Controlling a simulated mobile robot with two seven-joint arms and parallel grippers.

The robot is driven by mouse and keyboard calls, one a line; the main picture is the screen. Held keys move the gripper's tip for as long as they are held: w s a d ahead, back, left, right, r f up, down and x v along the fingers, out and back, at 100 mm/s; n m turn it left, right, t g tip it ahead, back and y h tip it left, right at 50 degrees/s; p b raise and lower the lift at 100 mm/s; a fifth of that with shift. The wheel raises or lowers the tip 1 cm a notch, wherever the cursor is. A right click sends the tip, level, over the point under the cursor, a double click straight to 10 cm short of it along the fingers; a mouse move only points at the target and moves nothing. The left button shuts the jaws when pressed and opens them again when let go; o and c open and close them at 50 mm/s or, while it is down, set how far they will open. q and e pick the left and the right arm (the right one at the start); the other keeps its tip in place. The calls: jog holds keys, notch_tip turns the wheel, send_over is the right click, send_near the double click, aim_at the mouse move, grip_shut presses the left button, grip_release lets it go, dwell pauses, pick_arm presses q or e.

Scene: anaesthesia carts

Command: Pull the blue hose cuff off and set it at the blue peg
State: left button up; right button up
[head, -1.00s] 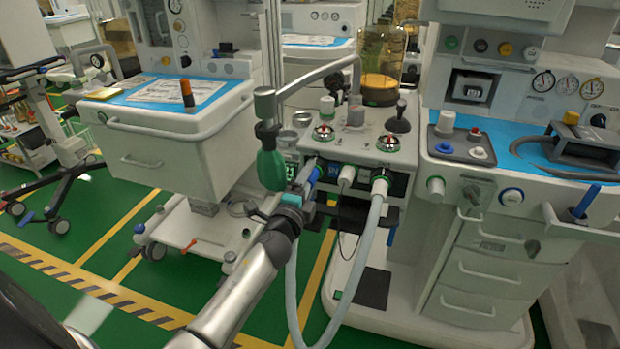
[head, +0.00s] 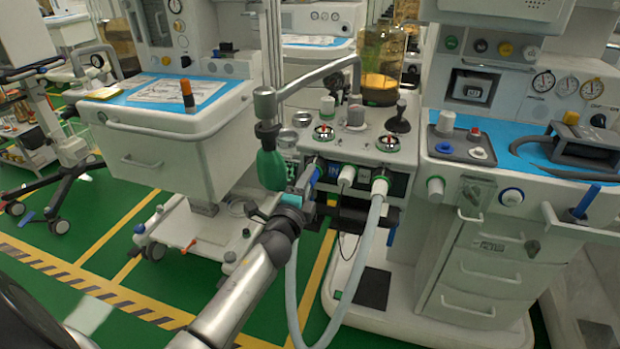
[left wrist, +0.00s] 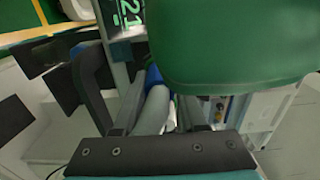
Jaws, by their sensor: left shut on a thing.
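The blue hose cuff (head: 315,173) is at the left port on the front of the middle machine, with its grey hose hanging in a loop below. My left gripper (head: 304,182) is shut on the cuff, right at the port. In the left wrist view the blue cuff (left wrist: 153,76) and grey hose (left wrist: 153,110) show between my two fingers (left wrist: 158,118). Whether the cuff is still seated on the port is hidden. A blue peg (head: 586,202) stands upright at the rail of the right cart. My right gripper is not in view.
A green breathing bag (head: 271,167) hangs just left of my left gripper and fills much of the left wrist view (left wrist: 235,45). A white port (head: 346,176) and a green-ringed hose cuff (head: 380,186) sit to the right. A black shelf (head: 350,214) juts out below.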

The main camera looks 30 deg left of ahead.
pick_arm(q)
grip_shut()
jog(key=shift+s, duration=0.1)
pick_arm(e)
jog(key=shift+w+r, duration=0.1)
pick_arm(q)
jog(key=shift+p+v, duration=0.45)
jog(key=shift+v, duration=2.5)
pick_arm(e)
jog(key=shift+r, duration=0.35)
pick_arm(q)
jog(key=shift+d, duration=0.1)
jog(key=s+d+r+m+h+p, duration=0.2)
jog(key=s+d+r+h+p, duration=0.2)
jog(key=s+d+r, duration=1)
jog(key=d+r+p, duration=0.1)
jog(key=p, duration=0.2)
jog(key=shift+s+d+r+m, duration=0.2)
jog(key=shift+s+d+m, duration=0.1)
jog(key=shift+s+d, duration=0.1)
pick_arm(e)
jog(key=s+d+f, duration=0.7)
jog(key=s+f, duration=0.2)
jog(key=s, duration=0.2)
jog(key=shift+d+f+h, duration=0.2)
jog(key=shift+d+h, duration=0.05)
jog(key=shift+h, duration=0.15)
